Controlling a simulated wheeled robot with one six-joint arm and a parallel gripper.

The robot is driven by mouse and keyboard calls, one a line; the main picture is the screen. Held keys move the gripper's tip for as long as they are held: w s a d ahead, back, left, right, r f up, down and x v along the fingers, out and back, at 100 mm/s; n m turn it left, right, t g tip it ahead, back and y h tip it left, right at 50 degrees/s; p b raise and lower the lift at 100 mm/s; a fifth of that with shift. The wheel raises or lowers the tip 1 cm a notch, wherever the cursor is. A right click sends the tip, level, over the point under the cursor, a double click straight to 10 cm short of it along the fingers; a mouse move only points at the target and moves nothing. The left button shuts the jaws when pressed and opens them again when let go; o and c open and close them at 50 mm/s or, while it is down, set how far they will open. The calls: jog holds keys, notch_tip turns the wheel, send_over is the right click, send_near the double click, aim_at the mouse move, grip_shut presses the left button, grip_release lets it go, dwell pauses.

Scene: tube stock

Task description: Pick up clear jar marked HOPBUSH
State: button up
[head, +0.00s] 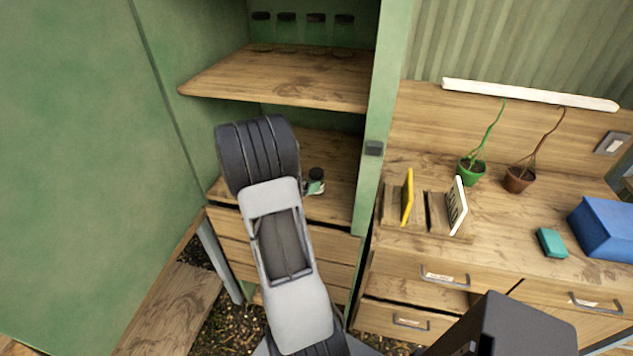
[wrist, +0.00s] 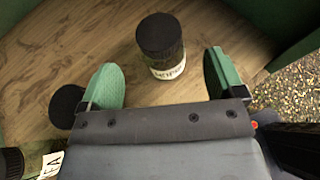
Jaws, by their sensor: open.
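A clear jar with a black lid (wrist: 160,36) stands on the wooden shelf board in the wrist view. Its white label (wrist: 168,71) is partly visible, and the lettering looks like the start of HOPBUSH. My gripper (wrist: 163,80) is open, with one green finger pad on either side. The jar stands just beyond the pads, roughly centred on the gap, with nothing held. In the head view a black-lidded jar (head: 316,174) shows beside my arm, with a bit of green pad by it; my arm hides most of the gripper there.
In the wrist view another black lid (wrist: 66,104) is close to the left pad, and a labelled jar (wrist: 42,163) is at the lower left. Several dark-lidded jars (head: 315,27) stand on the upper shelf (head: 270,80). Green cabinet walls bound the compartment.

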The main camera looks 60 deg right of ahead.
aim_at(316, 176)
jog(key=shift+p+x, duration=0.8)
jog(key=shift+x, duration=2.05)
jog(key=shift+s+r, duration=0.1)
jog(key=shift+r, duration=0.05)
jog(key=c, duration=1.1)
jog(key=shift+r, duration=0.1)
